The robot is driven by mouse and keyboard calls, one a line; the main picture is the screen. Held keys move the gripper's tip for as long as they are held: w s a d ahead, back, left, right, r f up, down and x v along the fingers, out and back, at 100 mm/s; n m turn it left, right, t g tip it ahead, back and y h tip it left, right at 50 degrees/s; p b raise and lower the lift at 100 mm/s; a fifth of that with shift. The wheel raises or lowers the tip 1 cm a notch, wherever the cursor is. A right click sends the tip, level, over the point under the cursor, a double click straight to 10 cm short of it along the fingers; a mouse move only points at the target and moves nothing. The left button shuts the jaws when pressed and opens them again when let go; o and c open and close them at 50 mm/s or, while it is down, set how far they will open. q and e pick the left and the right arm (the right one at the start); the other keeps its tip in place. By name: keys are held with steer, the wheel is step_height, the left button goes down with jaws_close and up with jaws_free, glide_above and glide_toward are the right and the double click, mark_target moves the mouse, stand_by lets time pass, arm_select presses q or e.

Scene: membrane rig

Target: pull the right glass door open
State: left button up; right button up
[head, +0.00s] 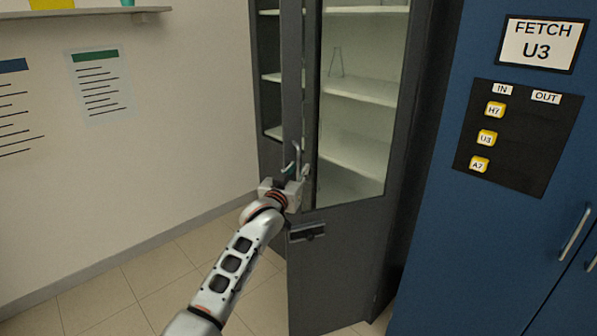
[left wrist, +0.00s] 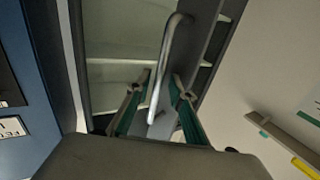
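The right glass door (head: 362,110) has a dark grey frame and a clear pane, with a solid lower panel. Its upright bar handle (left wrist: 170,62) is near the door's left edge in the head view. My left gripper (head: 293,172) is at the handle. In the left wrist view, the two green-sided fingers (left wrist: 160,92) are apart, with the bar between them; gaps show beside the bar. I cannot tell from these views whether the door is ajar. My right gripper is not in view.
Pale shelves (head: 358,90) show behind the glass, with a wire-like stand (head: 336,64). A dark latch (head: 307,232) is on the lower panel. A blue cabinet (head: 480,225) stands to the right. The tiled floor (head: 110,300) at left looks clear.

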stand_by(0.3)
arm_select(q)
steer(key=v, duration=1.2)
